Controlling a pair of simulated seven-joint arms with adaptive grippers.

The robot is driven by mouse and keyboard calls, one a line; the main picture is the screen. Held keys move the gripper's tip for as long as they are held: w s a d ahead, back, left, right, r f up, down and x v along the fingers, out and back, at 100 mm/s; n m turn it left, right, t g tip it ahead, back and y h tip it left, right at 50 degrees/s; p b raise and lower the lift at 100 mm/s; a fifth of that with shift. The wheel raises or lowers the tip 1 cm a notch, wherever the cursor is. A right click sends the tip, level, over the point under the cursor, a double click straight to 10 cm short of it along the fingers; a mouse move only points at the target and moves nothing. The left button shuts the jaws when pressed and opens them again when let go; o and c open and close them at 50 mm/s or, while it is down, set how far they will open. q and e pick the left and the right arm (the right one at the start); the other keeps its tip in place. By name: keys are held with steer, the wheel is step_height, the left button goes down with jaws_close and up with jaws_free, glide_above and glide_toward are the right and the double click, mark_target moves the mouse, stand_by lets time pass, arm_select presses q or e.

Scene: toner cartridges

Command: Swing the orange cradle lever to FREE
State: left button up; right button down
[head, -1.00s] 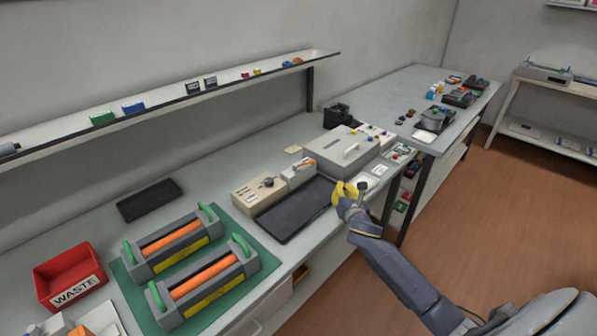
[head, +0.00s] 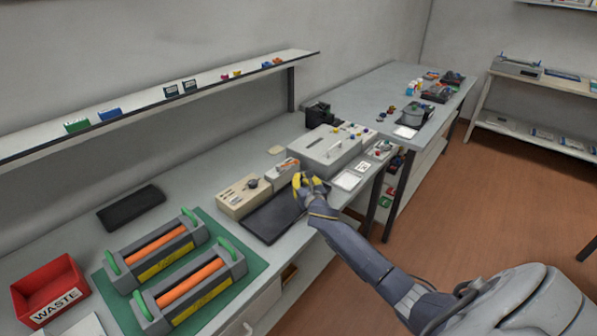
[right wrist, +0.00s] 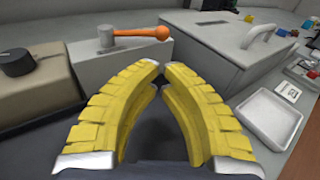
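The orange cradle lever (head: 288,163) sits on top of a small grey box (head: 281,175) on the bench. In the right wrist view the lever (right wrist: 142,33) lies across the box top, its ball end pointing right from a metal pivot (right wrist: 105,37). My right gripper (head: 304,179) is over the dark tray, just in front of the box. In the right wrist view its yellow fingers (right wrist: 161,68) have their tips nearly together, with nothing between them, below and apart from the lever. Any FREE marking is not readable. My left gripper is out of view.
A beige box with a black knob (head: 243,195) stands left of the lever box. A large grey lidded box with a handle (head: 326,150) stands to the right, with a white tray (head: 347,181) before it. The dark flat tray (head: 270,219) lies in front.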

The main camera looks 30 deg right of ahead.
mark_target(288, 165)
steer(key=shift+w+d+r, duration=0.1)
steer(key=shift+w+d, duration=0.1)
steer(key=shift+w, duration=0.5)
steer(key=shift+w+d+r, duration=0.15)
steer(key=shift+w+d, duration=0.05)
steer(key=shift+w, duration=0.5)
steer(key=shift+w+d+r, duration=0.1)
steer(key=shift+w+d, duration=0.1)
steer(key=shift+w, duration=0.5)
